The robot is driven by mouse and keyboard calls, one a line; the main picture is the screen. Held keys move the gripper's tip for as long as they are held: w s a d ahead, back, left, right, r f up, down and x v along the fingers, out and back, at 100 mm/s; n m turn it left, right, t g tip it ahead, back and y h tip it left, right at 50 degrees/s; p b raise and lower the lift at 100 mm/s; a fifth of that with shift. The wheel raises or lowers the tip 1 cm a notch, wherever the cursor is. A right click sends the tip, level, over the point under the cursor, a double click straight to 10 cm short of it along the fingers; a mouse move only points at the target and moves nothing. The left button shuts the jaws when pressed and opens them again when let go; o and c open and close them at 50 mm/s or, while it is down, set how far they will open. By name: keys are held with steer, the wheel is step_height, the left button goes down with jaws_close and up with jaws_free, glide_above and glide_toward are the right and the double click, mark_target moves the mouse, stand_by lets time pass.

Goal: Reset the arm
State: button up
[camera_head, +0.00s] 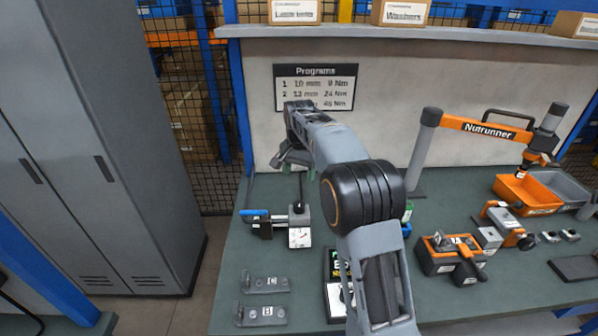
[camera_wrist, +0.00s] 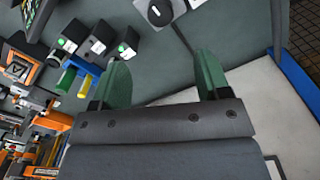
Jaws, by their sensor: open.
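My arm rises from the front of the green bench (camera_head: 240,275) and reaches toward the back wall, its wrist in front of the Programs sign (camera_head: 340,80). My gripper (camera_head: 285,160) hangs near the wall above the left part of the bench, small and partly hidden by its own wrist. In the wrist view my gripper (camera_wrist: 164,76) shows two green fingers spread well apart. Nothing is held between them; only bench surface and a pale wall show behind.
A small clamp device with a blue handle (camera_head: 255,213) stands below my gripper. Two grey brackets (camera_head: 265,284) lie at the front left. The Nutrunner stand (camera_head: 485,130), an orange bin (camera_head: 525,195) and orange fixtures (camera_head: 447,255) occupy the right. A shelf (camera_head: 430,33) runs above; grey lockers (camera_head: 110,150) stand left.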

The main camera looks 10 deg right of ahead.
steer(key=f+n, duration=0.1)
steer(key=s+f+n, duration=0.1)
steer(key=f, duration=0.1)
steer(key=shift+f, duration=0.3)
steer(key=s+r+n+t, duration=0.2)
steer(key=s+n+t, duration=0.2)
steer(key=s, duration=2.3)
steer(key=shift+s+n, duration=0.35)
steer(key=shift+n, duration=0.45)
